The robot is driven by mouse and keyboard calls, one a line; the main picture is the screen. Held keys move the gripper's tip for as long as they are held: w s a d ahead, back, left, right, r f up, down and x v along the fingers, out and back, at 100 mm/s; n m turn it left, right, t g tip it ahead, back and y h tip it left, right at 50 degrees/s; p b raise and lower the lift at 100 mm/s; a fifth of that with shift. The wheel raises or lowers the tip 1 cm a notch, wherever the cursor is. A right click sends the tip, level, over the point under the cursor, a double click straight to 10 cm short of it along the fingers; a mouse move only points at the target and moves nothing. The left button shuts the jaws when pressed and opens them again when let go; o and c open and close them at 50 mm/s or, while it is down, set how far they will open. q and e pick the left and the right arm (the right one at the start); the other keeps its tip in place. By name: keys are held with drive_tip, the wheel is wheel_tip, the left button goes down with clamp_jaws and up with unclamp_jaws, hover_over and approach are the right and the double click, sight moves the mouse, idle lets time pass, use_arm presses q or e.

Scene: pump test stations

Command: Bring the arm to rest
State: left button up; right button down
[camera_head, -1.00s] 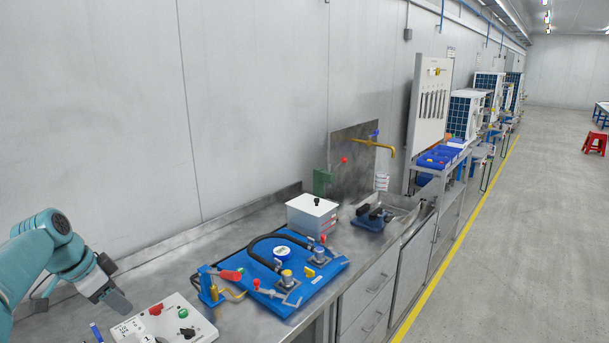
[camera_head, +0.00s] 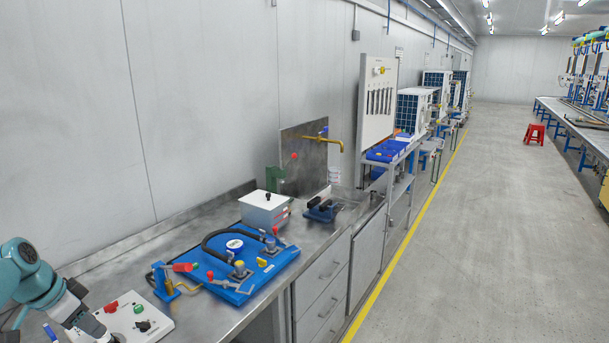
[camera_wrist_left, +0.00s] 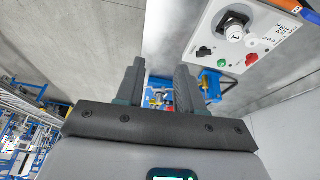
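My left arm comes in at the lower left of the head view. Its dark gripper (camera_head: 104,334) points down and overlaps the left part of a white control box (camera_head: 150,326) on the steel bench. In the left wrist view the two fingers (camera_wrist_left: 160,68) stand apart with nothing held between them. The control box (camera_wrist_left: 232,62), with a black knob and red and green buttons, shows at the upper right there, beside the fingers. I cannot tell the exact gap between gripper and box. My right gripper is in neither view.
A blue pump board (camera_head: 218,284) with hoses lies beyond the box on the bench (camera_head: 190,240). A white-topped box (camera_head: 265,209) and a small dark vise (camera_head: 322,210) stand farther back.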

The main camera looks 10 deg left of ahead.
use_arm(q)
drive_tip(key=s+d+f+n+g+b, duration=0.1)
drive_tip(key=d+f+b, duration=0.1)
drive_tip(key=d+f, duration=0.7)
drive_tip(key=d+f+n+h+b, duration=0.1)
drive_tip(key=d+f, duration=0.4)
drive_tip(key=f, duration=0.7)
drive_tip(key=s+d+f+n+g+b, duration=0.1)
drive_tip(key=d+f+n+b, duration=0.1)
drive_tip(key=d+f, duration=0.7)
drive_tip(key=s+d+f+n+b, duration=0.1)
drive_tip(key=s+d+f, duration=0.3)
drive_tip(key=s, duration=0.3)
drive_tip(key=s+d+f+n+g+b, duration=0.1)
drive_tip(key=s+d+f, duration=0.3)
drive_tip(key=s, duration=0.3)
drive_tip(key=s+d+f+n+b, duration=0.1)
drive_tip(key=s+d+f+b, duration=0.1)
drive_tip(key=s+d+f, duration=0.3)
drive_tip(key=shift+s+d+h, duration=0.2)
drive_tip(key=shift+s+h, duration=0.2)
drive_tip(key=shift+s, duration=0.75)
drive_tip(key=shift+f, duration=0.1)
